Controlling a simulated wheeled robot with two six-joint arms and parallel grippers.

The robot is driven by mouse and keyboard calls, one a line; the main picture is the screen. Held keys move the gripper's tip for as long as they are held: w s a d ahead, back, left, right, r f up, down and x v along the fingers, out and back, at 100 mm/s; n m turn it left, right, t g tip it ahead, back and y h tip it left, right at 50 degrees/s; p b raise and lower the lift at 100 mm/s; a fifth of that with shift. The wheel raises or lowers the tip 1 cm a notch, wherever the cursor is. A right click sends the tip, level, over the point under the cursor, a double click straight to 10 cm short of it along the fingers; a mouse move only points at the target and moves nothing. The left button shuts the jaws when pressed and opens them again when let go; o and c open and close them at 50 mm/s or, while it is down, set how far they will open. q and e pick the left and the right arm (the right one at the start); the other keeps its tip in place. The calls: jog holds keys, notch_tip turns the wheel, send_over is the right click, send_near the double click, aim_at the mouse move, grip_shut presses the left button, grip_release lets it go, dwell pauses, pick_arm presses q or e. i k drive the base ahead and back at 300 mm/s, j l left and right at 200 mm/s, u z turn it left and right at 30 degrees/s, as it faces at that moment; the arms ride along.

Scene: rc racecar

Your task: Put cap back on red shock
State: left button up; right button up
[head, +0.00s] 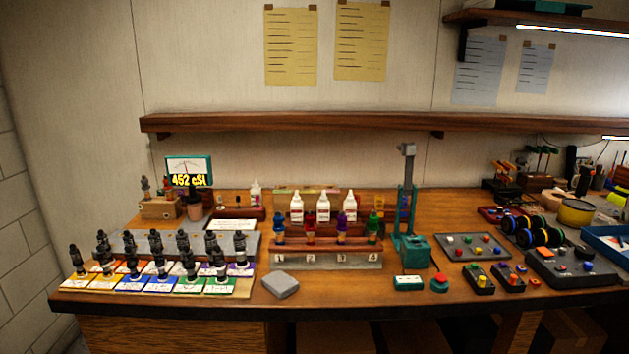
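The red shock (311,228) stands upright in the wooden rack (326,259) at the middle of the bench, in the slot second from the left. A blue shock (280,229) is to its left; a purple shock (342,228) and a green shock (373,228) are to its right. Whether the red shock has its cap on is too small to tell, and I cannot single out a loose cap for it. Neither of my grippers shows in the head view.
White bottles (323,208) stand behind the rack. A grey block (281,284) lies front left of the rack. A teal press (412,247), a grey tray (474,247) and a red button (439,283) are to the right.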

aim_at(309, 235)
jog(key=i+j, duration=0.15)
jog(key=j, duration=0.2)
jog(key=i+j, duration=0.15)
jog(key=j, duration=0.15)
jog(key=i+j, duration=0.15)
jog(key=j, duration=0.2)
jog(key=i+j, duration=0.15)
jog(key=j, duration=0.2)
jog(key=i+j, duration=0.15)
jog(key=j, duration=0.15)
jog(key=z, duration=1.2)
